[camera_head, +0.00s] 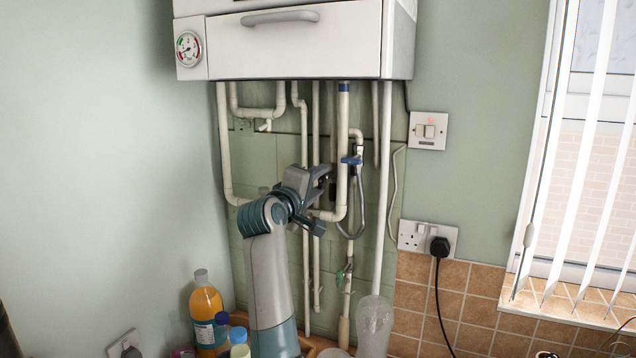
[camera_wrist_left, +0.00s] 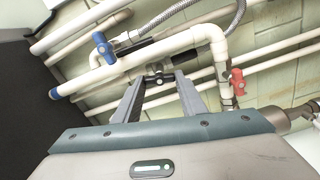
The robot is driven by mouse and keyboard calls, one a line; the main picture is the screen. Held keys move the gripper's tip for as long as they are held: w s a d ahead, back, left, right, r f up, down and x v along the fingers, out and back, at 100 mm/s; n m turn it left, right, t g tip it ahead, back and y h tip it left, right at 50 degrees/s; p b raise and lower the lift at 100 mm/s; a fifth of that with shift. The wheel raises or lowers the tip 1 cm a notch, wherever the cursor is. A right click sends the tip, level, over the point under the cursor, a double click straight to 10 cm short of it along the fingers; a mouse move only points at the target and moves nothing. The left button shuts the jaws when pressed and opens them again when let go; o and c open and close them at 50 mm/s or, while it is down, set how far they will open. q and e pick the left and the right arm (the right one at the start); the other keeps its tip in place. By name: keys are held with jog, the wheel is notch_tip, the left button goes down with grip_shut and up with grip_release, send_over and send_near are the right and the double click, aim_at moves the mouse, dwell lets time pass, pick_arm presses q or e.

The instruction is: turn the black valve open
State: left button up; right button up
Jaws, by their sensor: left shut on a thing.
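The black valve (camera_wrist_left: 158,78) shows in the left wrist view, a small dark handle on the white pipework, between the tips of my left gripper (camera_wrist_left: 158,84). The fingers are shut on it. In the head view my left gripper (camera_head: 322,188) reaches up to the pipes below the boiler. There the valve is mostly hidden by the gripper, and I cannot tell its turn angle. My right gripper is in neither view.
A blue valve (camera_head: 351,160) sits just right of the gripper, and a red valve (camera_wrist_left: 238,82) shows in the wrist view. White pipes (camera_head: 387,190) crowd around. The boiler (camera_head: 300,45) hangs above. Bottles (camera_head: 205,310) and a clear vessel (camera_head: 375,325) stand below.

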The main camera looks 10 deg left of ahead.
pick_arm(q)
jog(key=shift+n, duration=1.3)
jog(key=shift+a, duration=0.1)
jog(key=o, duration=1.1)
jog(key=shift+f, duration=0.1)
jog(key=shift+c, duration=0.2)
jog(key=shift+s, duration=0.1)
jog(key=s+a+b, duration=0.1)
jog(key=s+b, duration=0.3)
jog(key=s, duration=0.4)
jog(key=s+a+b, duration=0.2)
jog(key=s+b, duration=0.1)
jog(key=s, duration=0.6)
jog(key=shift+a+b, duration=0.25)
jog(key=shift+b, duration=0.15)
